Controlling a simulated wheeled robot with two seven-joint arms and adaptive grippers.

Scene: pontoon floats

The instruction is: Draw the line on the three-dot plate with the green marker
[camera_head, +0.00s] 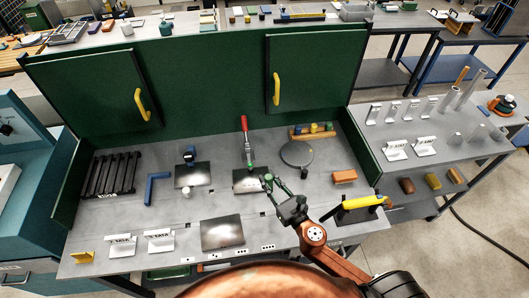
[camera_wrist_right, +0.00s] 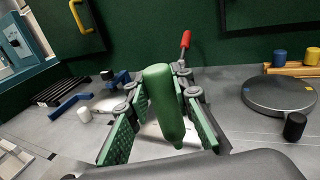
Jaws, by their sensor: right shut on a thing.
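My right gripper (camera_head: 276,187) is shut on the green marker (camera_head: 268,179), above the bench near the right edge of the middle plate. In the right wrist view the green marker (camera_wrist_right: 163,100) stands between the green finger pads, its narrower end pointing down. The middle metal plate (camera_head: 243,185) lies under a red-handled clamp (camera_head: 245,130). Another plate (camera_head: 190,178) lies to its left by a blue and dark device. A third plate (camera_head: 222,234) lies nearer the front. Dots on the plates are too small to make out. My left gripper is out of view.
A round grey disc (camera_head: 297,153), an orange block (camera_head: 345,177) and a yellow-topped tool (camera_head: 362,202) are on the right. A blue angle piece (camera_head: 153,187) and black rack (camera_head: 111,175) are on the left. Small dotted tags (camera_head: 242,251) line the front edge.

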